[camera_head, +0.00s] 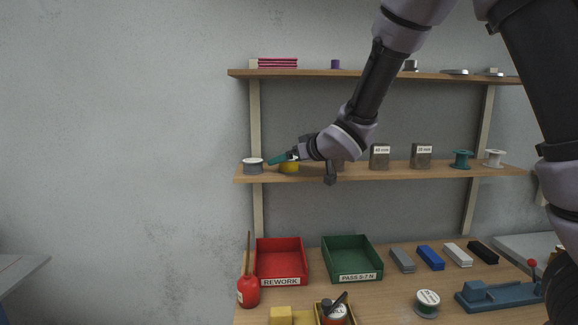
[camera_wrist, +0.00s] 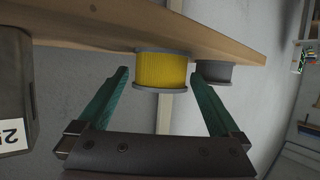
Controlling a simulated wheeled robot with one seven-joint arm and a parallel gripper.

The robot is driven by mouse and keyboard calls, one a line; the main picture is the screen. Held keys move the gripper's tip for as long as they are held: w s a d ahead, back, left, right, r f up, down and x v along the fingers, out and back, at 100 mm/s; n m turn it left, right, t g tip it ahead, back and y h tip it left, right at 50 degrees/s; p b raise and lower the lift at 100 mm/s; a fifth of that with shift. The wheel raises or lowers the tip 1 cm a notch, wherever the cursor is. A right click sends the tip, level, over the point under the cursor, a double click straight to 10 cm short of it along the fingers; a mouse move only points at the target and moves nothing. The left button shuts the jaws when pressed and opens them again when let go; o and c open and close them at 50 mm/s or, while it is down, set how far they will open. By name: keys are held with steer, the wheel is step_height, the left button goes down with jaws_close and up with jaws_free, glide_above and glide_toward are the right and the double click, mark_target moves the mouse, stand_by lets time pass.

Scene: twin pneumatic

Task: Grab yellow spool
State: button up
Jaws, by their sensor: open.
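The yellow spool (camera_head: 289,168) stands on the middle wall shelf, near its left end. It is partly hidden by my gripper in the head view. In the wrist view the yellow spool (camera_wrist: 161,70) has grey flanges and yellow winding. My gripper (camera_wrist: 160,74) has two green fingers, open, with one on each side of the spool. The spool lies at the fingertips, and I see gaps on both sides of it. In the head view my gripper (camera_head: 278,159) reaches in from the right at shelf height.
A grey spool (camera_head: 253,166) stands just left of the yellow one; it also shows near the right finger in the wrist view (camera_wrist: 214,74). Labelled blocks (camera_head: 380,157) and a teal spool (camera_head: 461,159) stand farther right. Below are a red tray (camera_head: 281,282) and a green tray (camera_head: 356,277).

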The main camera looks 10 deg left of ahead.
steer(key=shift+x, duration=1.25)
steer(key=c, duration=1.5)
